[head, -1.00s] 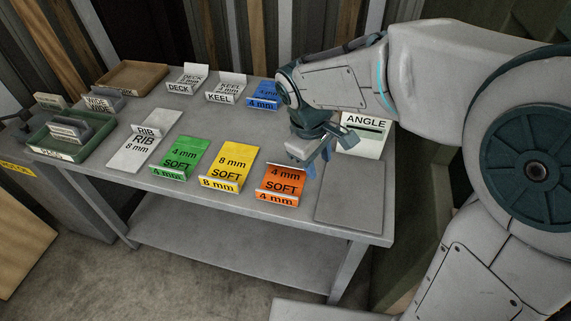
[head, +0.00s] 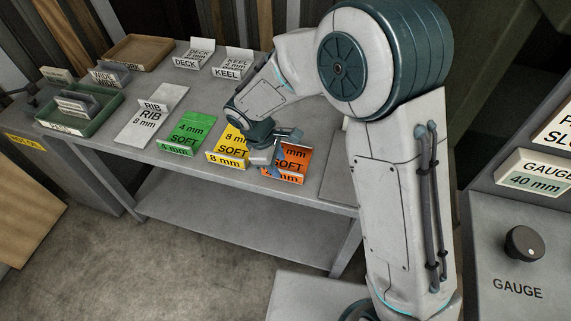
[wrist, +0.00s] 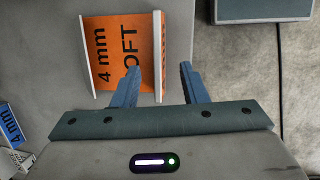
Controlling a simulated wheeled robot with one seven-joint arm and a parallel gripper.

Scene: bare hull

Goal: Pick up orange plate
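The orange plate (head: 296,156), marked "4 mm SOFT", lies on the grey table with an upturned lip at its front edge. In the wrist view the orange plate (wrist: 121,50) shows at the upper left, with a pale raised edge on either side. My gripper (head: 276,168) is at the plate's front left in the head view and hides part of it. In the wrist view my gripper (wrist: 158,80) is open and empty, its two blue fingers apart. The plate's right-hand lip lines up with the gap between them. I cannot tell whether a finger touches the plate.
A yellow plate (head: 226,158) lies close to the left of the orange one, then a green plate (head: 187,132) and a white RIB plate (head: 148,122). A green tray (head: 103,125) is at the table's left end. A gauge panel (head: 518,250) stands at the right.

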